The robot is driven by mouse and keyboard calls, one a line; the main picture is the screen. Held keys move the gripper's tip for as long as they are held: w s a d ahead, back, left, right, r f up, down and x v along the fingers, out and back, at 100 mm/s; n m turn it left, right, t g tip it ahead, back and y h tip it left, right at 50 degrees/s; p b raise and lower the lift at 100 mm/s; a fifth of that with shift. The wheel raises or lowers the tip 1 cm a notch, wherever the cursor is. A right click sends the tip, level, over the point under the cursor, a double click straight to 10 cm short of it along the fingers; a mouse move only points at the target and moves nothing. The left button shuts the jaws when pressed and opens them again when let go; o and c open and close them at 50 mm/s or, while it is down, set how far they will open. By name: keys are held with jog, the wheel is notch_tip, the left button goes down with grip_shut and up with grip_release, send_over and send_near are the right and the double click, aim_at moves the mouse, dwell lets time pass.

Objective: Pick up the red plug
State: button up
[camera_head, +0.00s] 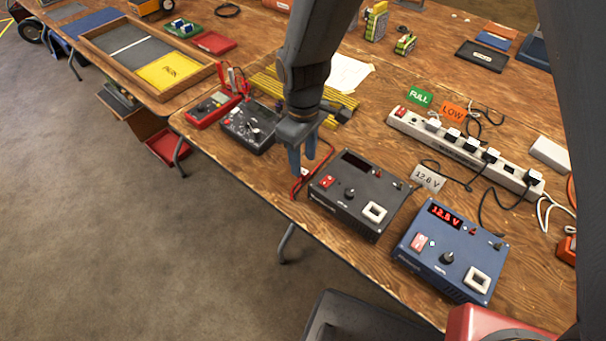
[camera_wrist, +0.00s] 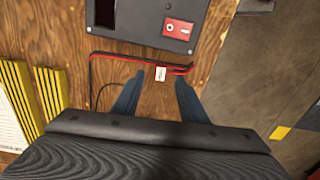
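A red lead and a black lead with a small white tag (camera_wrist: 160,74) lie on the wooden bench beside the dark charger box (camera_head: 360,195). In the wrist view the red lead (camera_wrist: 120,56) runs along the charger's edge, and its tip (camera_wrist: 190,66) lies near the right finger. This tip may be the red plug, but it is too small to tell. My gripper (camera_head: 302,164) points down above the leads, left of the charger. In the wrist view its two blue fingers (camera_wrist: 158,92) are apart, with only bench and the tag showing between them. Contact with the leads cannot be judged.
A blue box (camera_head: 450,250) reading 12.8 V stands right of the dark charger. A power strip (camera_head: 465,150) with several plugs lies behind. A multimeter (camera_head: 213,107) and a dark box (camera_head: 250,126) stand left. Yellow strips (camera_wrist: 18,95) lie nearby. The bench's front edge is close.

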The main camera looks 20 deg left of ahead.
aim_at(303, 171)
jog(key=shift+f+p, duration=0.75)
jog(key=shift+f, duration=1.6)
grip_shut()
